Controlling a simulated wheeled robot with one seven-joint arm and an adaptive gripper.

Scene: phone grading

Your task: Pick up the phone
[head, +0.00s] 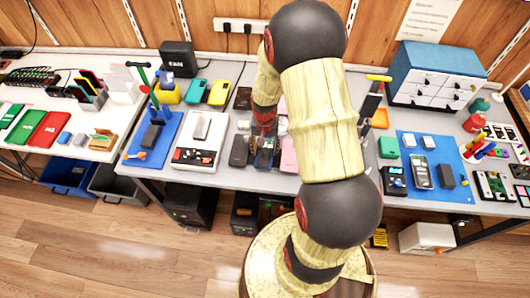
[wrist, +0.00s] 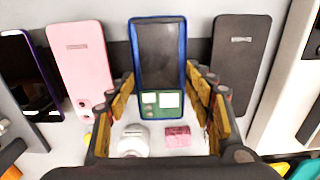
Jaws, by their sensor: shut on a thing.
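The phone (wrist: 159,52) has a blue frame, a dark screen area and a green board with pale parts at its lower end. It lies between the fingertips of my gripper (wrist: 163,88), which is shut on its sides near the green end. In the head view my gripper (head: 265,128) is at the middle of the grey bench, and the phone (head: 264,158) shows partly below it. I cannot tell whether the phone is clear of the bench.
In the wrist view a pink phone (wrist: 80,60) lies left and a dark grey phone (wrist: 238,58) right, both close by. A purple-edged phone (wrist: 27,75) lies far left. A white object (wrist: 133,140) and a pink block (wrist: 178,136) show between the fingers.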

